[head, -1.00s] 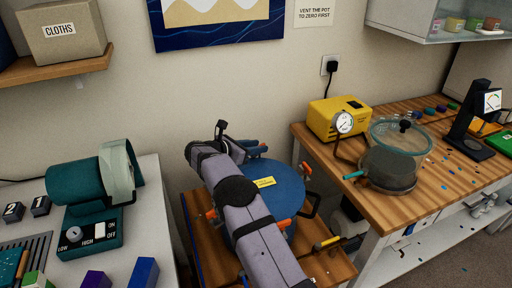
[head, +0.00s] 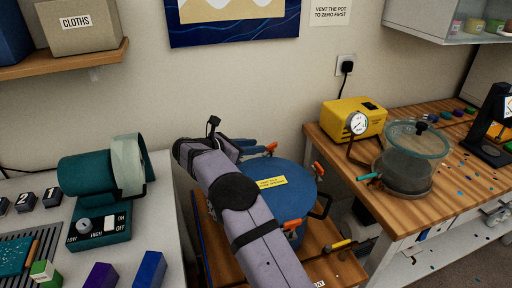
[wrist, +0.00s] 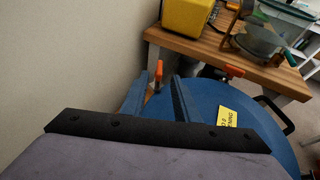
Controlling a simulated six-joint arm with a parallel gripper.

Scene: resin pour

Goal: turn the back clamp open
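The blue round pot lid (head: 295,192) has a yellow label (head: 271,182) and orange clamp handles around its rim. The back clamp (head: 271,147) sits at the wall side of the lid. My gripper (head: 264,146) is at its left, with its blue fingers level with it. In the wrist view my gripper (wrist: 160,76) has its fingers apart, and the orange back clamp (wrist: 158,74) shows in the gap near the fingertips. I cannot tell whether either finger touches it. Other clamps stand at the right (head: 318,169) and front (head: 292,224). My arm hides the lid's left part.
The wall is close behind the pot. A wooden bench at the right (head: 440,190) holds a yellow pump (head: 345,118) with a gauge and a glass-lidded pot (head: 408,170). A black handle (head: 322,206) juts from the blue pot's right. A teal machine (head: 90,172) stands left.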

